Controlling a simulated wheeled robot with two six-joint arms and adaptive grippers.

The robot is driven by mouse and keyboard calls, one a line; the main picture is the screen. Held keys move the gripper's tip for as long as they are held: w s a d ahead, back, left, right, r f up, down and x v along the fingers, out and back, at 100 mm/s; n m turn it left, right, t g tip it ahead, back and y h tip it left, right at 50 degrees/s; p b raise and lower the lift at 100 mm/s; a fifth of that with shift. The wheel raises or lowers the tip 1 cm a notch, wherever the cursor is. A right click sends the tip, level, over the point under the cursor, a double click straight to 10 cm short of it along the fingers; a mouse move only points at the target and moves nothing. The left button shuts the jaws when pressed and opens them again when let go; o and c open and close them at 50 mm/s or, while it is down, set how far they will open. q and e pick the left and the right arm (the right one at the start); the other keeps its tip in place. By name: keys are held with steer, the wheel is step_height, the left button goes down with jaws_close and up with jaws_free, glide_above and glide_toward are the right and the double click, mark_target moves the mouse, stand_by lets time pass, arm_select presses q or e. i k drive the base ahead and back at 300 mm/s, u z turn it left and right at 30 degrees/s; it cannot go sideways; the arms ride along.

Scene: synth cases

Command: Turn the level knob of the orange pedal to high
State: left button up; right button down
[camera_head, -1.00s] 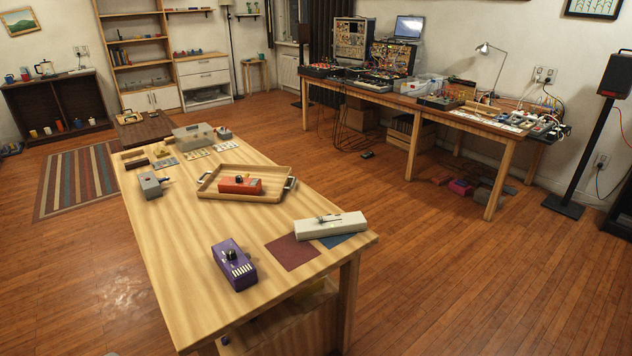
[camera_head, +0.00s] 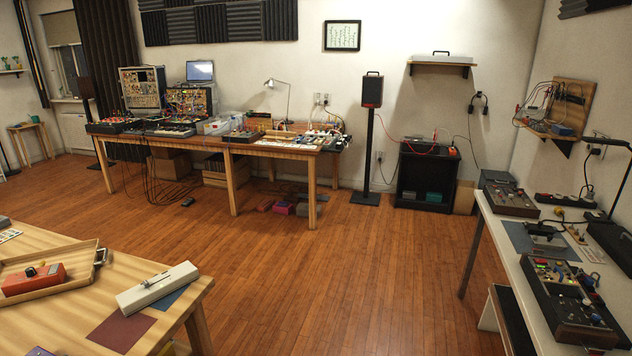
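An orange-red pedal (camera_head: 33,280) lies in a wooden tray (camera_head: 70,286) on the wooden table at the lower left. It has a dark knob and a yellowish knob on top, with a small green light. The knob's setting is too small to read. Neither of my grippers shows in the head view.
A white-grey device (camera_head: 157,288) sits on the near table (camera_head: 60,327) beside blue and maroon mats. A long bench (camera_head: 232,146) with synth gear stands at the back. A white table (camera_head: 490,215) with gear stands at the right. The wooden floor (camera_head: 370,270) between them is open.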

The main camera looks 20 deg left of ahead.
mark_target(30, 271)
steer(key=u, duration=0.45)
steer(key=i, duration=2.5)
steer(key=u, duration=0.85)
steer(key=i, duration=3.05)
steer(key=u, duration=1)
steer(key=i, duration=1.35)
steer(key=u, duration=1.9)
steer(key=i, duration=0.85)
steer(key=u, duration=1.4)
steer(key=i, duration=1.05)
steer(key=u, duration=0.35)
